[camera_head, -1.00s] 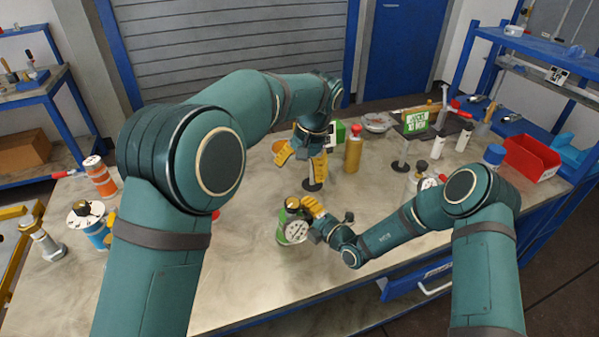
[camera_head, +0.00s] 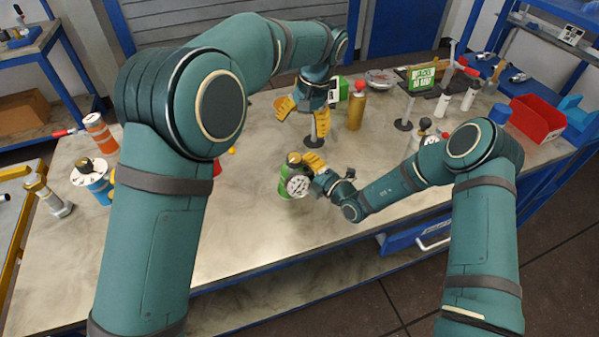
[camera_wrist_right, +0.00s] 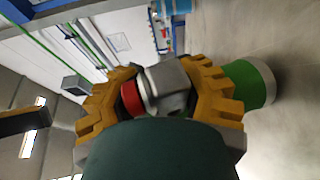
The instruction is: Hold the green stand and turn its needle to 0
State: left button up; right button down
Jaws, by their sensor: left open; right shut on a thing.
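The green stand (camera_head: 284,185) stands upright near the middle of the table, with a white round dial (camera_head: 298,186) on its side and a dark knob on top. The needle and its reading are too small to make out. My right gripper (camera_head: 313,162) is at the stand's upper part, shut on it. In the right wrist view the yellow fingers close around a grey block and a red-and-white ring, with the green body (camera_wrist_right: 243,82) beside them. My left gripper (camera_head: 303,113) is open, higher in the picture, behind the stand and clear of it.
A post on a dark round base (camera_head: 314,142) stands just below my left gripper. A yellow bottle (camera_head: 356,108) is to its right. A blue stand (camera_head: 97,187) and an orange cylinder (camera_head: 100,134) are far left. A red bin (camera_head: 537,120) is at right.

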aim_at(295, 157)
dwell(0.7)
pick_arm(q)
jog(key=f+n, duration=0.3)
jog(key=f, duration=0.1)
jog(key=a+f+n+h, duration=0.1)
jog(key=f+n, duration=0.2)
jog(key=a+f+n+h, duration=0.1)
jog(key=f+n, duration=0.2)
jog(key=f, duration=0.1)
jog(key=shift+s+f, duration=0.1)
jog(key=shift+f, duration=0.25)
dwell(0.3)
jog(key=c, duration=1.2)
